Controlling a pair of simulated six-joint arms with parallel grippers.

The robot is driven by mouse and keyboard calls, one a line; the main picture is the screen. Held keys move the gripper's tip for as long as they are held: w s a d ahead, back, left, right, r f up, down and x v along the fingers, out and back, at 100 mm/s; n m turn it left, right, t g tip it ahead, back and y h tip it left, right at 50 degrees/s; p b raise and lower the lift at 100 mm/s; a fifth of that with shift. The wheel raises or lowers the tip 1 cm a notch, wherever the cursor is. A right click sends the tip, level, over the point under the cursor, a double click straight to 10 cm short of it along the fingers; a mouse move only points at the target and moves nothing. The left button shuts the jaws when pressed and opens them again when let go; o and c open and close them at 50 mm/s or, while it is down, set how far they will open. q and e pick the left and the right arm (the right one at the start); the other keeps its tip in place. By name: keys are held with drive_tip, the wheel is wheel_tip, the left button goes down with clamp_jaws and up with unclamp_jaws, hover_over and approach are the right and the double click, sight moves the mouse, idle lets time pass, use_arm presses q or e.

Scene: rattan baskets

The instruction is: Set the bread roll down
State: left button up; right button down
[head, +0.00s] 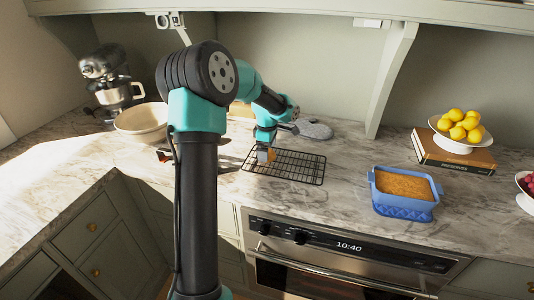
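One arm of mine, the left, rises in the middle-left of the head view and bends over to the right and down. My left gripper (265,155) points down over the left part of a black wire rack (300,167) on the marble counter. A small orange-tan bit, which I take to be the bread roll (270,155), shows between its grey fingers. Most of it is hidden by the gripper, and I cannot tell whether it touches the rack. The rest of the rack is bare. My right gripper is not in view.
A blue dish (404,210) with a brown filling stands right of the rack. Behind it a white bowl of lemons (457,144) sits on books (425,151). A cream bowl (141,133) and a mixer (104,66) stand at left.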

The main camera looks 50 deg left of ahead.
use_arm(q)
wheel_tip(320, 180, up, 10)
idle(0.4)
idle(0.3)
